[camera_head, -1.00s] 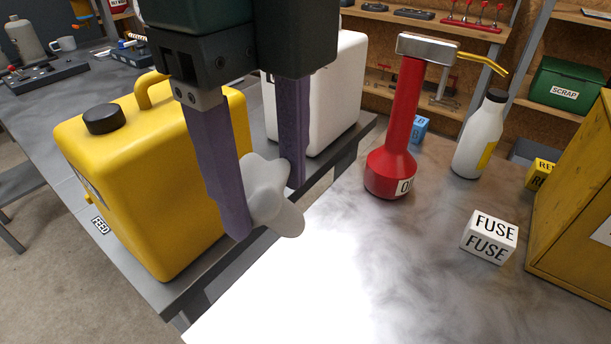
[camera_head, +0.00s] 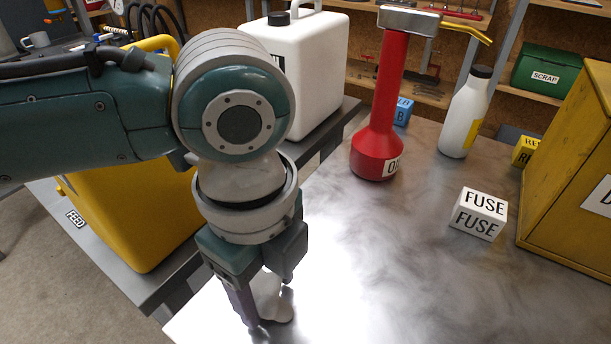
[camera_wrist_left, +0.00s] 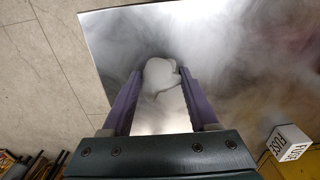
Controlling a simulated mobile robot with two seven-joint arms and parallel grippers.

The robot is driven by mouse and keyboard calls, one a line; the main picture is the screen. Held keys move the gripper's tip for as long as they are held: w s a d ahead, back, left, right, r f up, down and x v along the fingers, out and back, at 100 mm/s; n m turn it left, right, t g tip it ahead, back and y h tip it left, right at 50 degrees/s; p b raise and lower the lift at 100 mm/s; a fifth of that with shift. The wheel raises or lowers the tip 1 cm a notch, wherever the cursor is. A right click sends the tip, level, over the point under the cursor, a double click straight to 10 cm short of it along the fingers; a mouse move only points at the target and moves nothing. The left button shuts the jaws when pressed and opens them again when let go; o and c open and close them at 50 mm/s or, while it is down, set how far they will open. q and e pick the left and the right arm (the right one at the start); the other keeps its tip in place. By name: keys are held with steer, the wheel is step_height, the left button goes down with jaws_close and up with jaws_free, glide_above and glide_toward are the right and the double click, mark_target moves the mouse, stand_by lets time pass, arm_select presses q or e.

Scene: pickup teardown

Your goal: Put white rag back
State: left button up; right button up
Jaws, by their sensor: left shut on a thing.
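My left gripper (camera_head: 262,308) points down over the near left part of the shiny metal table top (camera_head: 400,230). It is shut on the crumpled white rag (camera_head: 272,299). In the left wrist view the rag (camera_wrist_left: 161,77) sits between the two purple fingers of the gripper (camera_wrist_left: 160,88), with the table top behind it. I cannot tell whether the rag touches the table. My right gripper is not in view.
A white FUSE block (camera_head: 478,213) stands right of the gripper. Behind are a red oil can (camera_head: 378,130), a white bottle (camera_head: 465,115) and a yellow cabinet (camera_head: 570,190). A yellow jerrycan (camera_head: 130,225) and white canister (camera_head: 315,70) stand on the left bench. The table's middle is clear.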

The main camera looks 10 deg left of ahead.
mark_target(267, 287)
arm_select(q)
steer(key=shift+f, duration=0.1)
steer(key=o, duration=1.2)
step_height(267, 287, up, 12)
steer(key=p, duration=0.2)
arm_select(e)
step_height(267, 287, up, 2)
arm_select(q)
steer(key=s+d+f+n+t+h, duration=0.25)
steer(key=s+d+n+h, duration=0.2)
steer(key=n, duration=0.45)
steer(key=s+a+f+n+y, duration=0.1)
steer(key=s+a+n, duration=0.1)
steer(key=a+n, duration=0.1)
steer(key=s+a+f+n+y, duration=0.1)
steer(key=s+a+n+y, duration=0.1)
steer(key=a, duration=0.4)
steer(key=s+a+f+n+t+y, duration=0.1)
steer(key=s+a+n, duration=0.2)
steer(key=a+n, duration=0.2)
steer(key=shift+s+f+n, duration=0.35)
steer(key=shift+n, duration=0.25)
